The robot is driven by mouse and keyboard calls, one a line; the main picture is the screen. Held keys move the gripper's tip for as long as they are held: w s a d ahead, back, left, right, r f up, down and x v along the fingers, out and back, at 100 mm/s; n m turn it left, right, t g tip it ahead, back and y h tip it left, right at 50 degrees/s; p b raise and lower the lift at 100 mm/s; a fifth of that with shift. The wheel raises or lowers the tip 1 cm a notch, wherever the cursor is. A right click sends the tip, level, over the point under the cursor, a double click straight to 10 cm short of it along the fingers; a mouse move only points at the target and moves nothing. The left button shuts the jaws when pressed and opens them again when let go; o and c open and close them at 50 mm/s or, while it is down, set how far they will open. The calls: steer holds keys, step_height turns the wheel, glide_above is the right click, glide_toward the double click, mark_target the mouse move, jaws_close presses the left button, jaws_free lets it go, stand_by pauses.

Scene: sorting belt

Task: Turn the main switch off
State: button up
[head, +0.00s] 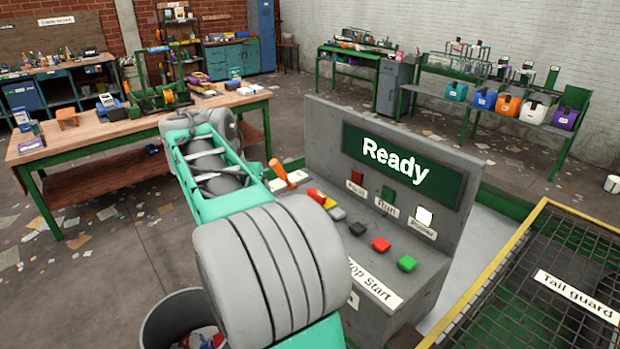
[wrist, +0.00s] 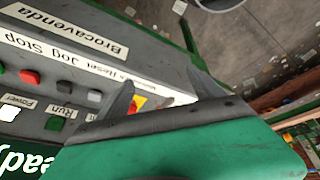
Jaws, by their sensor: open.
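The main switch (head: 325,199) is a red knob on a yellow plate at the left end of the console's button row. In the head view my arm partly covers it. In the wrist view the switch (wrist: 139,103) shows between the fingers of my gripper (wrist: 160,72), nearer the left finger. The gripper is open and empty, with its fingertips apart; I cannot tell how far they are above the console. The knob's exact turn is too small to read. In the head view my gripper is hidden behind my arm.
The console (head: 325,140) reads "Ready", and its white Power lamp (head: 424,215) is lit. An orange lever (head: 282,173) rises at the console's left. A mesh tail guard (head: 560,260) stands at right.

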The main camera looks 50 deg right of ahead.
steer(key=shift+o, duration=0.3)
steer(key=d+r+m+g+p, duration=0.1)
steer(key=d+r+m, duration=0.1)
steer(key=d, duration=0.6)
steer(key=shift+s+m, duration=0.25)
steer(key=shift+m, duration=0.55)
steer(key=m+g+p, duration=0.1)
steer(key=m, duration=0.4)
glide_toward(315, 192)
steer(key=f, duration=0.2)
steer(key=b+x, duration=0.1)
steer(key=x, duration=0.1)
steer(key=b+x, duration=0.1)
steer(key=x, duration=0.2)
steer(key=b+x, duration=0.1)
steer(key=x, duration=0.1)
steer(key=shift+s+d, duration=0.15)
steer(key=shift+d, duration=0.25)
steer(key=shift+c, duration=0.4)
steer(key=c, duration=1.2)
steer(key=shift+d, duration=0.1)
steer(key=shift+c, duration=0.5)
steer(key=shift+b, duration=0.35)
